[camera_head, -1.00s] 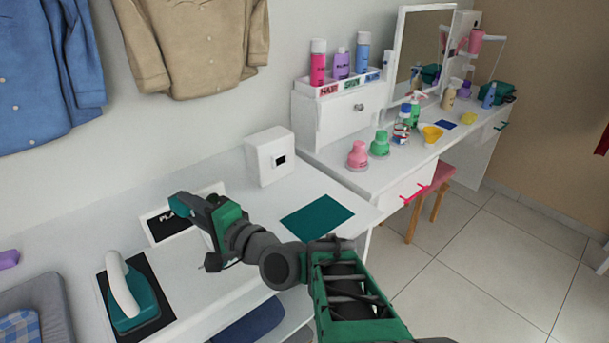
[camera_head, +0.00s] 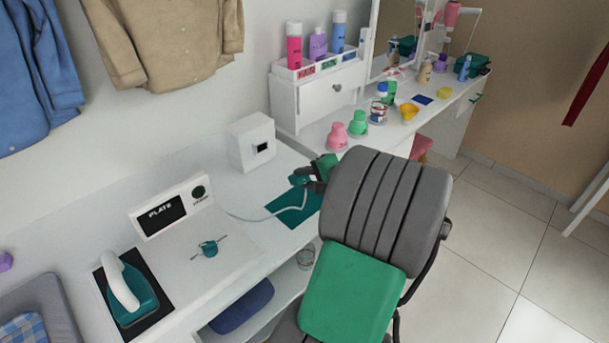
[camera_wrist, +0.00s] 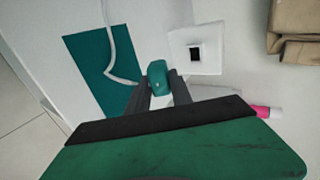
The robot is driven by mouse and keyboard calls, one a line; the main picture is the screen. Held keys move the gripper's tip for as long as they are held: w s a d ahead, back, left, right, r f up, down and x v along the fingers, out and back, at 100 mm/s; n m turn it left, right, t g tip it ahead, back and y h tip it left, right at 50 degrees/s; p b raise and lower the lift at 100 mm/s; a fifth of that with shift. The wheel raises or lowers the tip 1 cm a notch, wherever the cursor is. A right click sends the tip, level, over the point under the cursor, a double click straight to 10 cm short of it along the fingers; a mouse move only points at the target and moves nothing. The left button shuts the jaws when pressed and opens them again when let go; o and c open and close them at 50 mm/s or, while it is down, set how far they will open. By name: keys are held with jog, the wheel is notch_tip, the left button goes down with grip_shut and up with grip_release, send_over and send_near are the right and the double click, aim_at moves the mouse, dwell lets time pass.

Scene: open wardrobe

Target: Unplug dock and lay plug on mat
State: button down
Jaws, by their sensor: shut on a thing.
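My gripper (camera_wrist: 157,90) is shut on a teal plug (camera_wrist: 157,74) with a white cord (camera_wrist: 108,42). In the head view my gripper (camera_head: 306,177) is beside the white box, near the back edge of the teal mat (camera_head: 313,207); my arm hides part of this area. The mat also shows in the wrist view (camera_wrist: 88,62), left of the plug. I cannot tell the plug's height above the surface. The white dock (camera_head: 198,219) with a "PLATE" panel stands left of the mat. The cord runs from its right side across the mat.
A white box (camera_head: 239,148) with a dark square opening stands behind the mat. A teal iron (camera_head: 140,296) rests on a black pad at the left. Pink and green bottles stand on the dresser at the right.

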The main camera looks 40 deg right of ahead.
notch_tip(320, 180, down, 6)
jog(key=b, duration=0.5)
jog(key=shift+r, duration=0.1)
jog(key=c, duration=1.1)
grip_release()
jog(key=shift+a, duration=0.1)
jog(key=shift+c, duration=0.4)
jog(key=o, duration=0.3)
jog(key=shift+f, duration=0.25)
jog(key=shift+s, duration=0.1)
